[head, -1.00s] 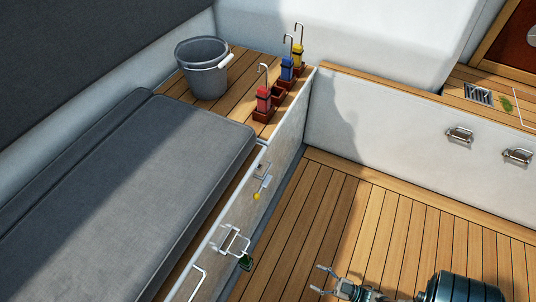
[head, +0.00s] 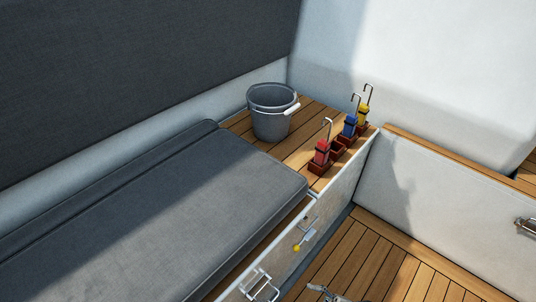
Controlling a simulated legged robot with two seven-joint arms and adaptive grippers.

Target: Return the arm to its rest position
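My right gripper (head: 326,294) shows only in part at the bottom edge of the head view, low over the teak floor. One pale finger is visible and the rest is cut off by the frame, so its opening cannot be judged. No object shows at the visible finger. My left gripper is not in view.
A grey cushion (head: 160,215) covers the bench at left. A grey bucket (head: 270,118) and red (head: 321,152), blue (head: 350,126) and yellow (head: 364,114) handled items stand on the teak shelf. A yellow-tipped latch (head: 298,247) and metal handle (head: 262,286) project from the bench front.

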